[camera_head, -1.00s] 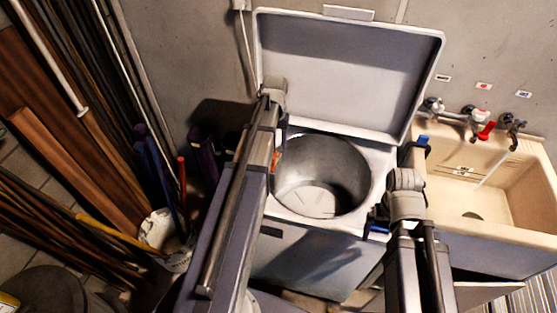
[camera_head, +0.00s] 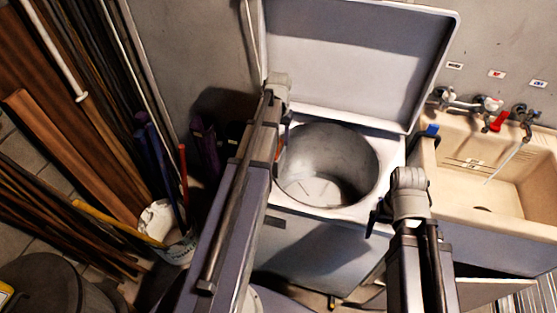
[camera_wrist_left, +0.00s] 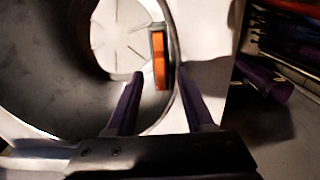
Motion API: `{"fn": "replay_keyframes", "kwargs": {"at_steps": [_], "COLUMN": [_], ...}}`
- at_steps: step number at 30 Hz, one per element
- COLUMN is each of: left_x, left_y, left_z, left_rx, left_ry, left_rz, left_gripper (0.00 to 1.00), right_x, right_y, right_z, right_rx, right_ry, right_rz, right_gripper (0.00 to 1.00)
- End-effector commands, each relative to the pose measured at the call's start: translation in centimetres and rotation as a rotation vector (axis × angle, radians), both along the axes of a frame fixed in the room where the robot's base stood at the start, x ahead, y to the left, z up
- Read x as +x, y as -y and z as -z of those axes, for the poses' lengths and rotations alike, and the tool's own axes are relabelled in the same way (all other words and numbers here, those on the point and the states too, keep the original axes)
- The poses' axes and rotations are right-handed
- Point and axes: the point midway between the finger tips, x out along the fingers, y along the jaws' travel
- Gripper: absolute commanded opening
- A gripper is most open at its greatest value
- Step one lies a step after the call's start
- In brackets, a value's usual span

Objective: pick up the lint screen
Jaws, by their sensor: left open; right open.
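A slim orange piece in a grey frame, which looks like the lint screen (camera_wrist_left: 159,62), stands at the rim of the open drum in the left wrist view. In the head view a bit of its orange (camera_head: 282,139) shows beside my left arm. My left gripper (camera_wrist_left: 161,76) is open, with one purple finger on each side of the orange piece's line. I cannot tell whether the fingers touch it. In the head view my left arm mostly hides this gripper. My right gripper (camera_head: 377,214) is open and empty, by the machine's front right corner.
The top-loading machine (camera_head: 300,240) has its lid (camera_head: 360,65) raised behind the drum (camera_head: 330,165). A beige sink (camera_head: 475,190) with taps stands close on the right. Poles, planks and a white bucket (camera_head: 158,222) crowd the left.

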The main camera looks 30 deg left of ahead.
Motion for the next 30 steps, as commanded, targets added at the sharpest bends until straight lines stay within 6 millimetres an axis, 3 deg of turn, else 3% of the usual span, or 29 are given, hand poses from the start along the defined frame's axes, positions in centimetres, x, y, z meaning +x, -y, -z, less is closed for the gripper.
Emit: {"fn": "replay_keyframes", "kwargs": {"at_steps": [1, 5, 14, 28, 30], "left_x": [0.0, 0.0, 0.0, 0.0, 0.0], "left_y": [-0.1, -0.1, -0.1, -0.1, -0.1], "left_z": [1.4, 2.7, 2.8, 2.8, 2.8], "left_rx": [0.0, 0.0, -0.001, -0.001, -0.001], "left_ry": [0.0, -0.001, -0.001, -0.001, -0.001], "left_rz": [-0.001, 0.0, 0.0, 0.0, 0.0], "left_gripper": [0.53, 0.53, 0.53, 0.02, 0.0], "right_x": [0.0, 0.0, 0.0, 0.0, 0.0], "right_y": [0.0, 0.0, 0.0, 0.0, 0.0], "right_z": [1.4, 2.7, 2.8, 2.8, 2.8], "right_rx": [0.0, 0.0, 0.0, 0.0, 0.0], "right_ry": [0.0, 0.0, 0.0, 0.0, 0.0], "right_rz": [0.0, 0.0, 0.0, 0.0, 0.0], "right_gripper": [1.0, 1.0, 1.0, 1.0, 1.0]}}
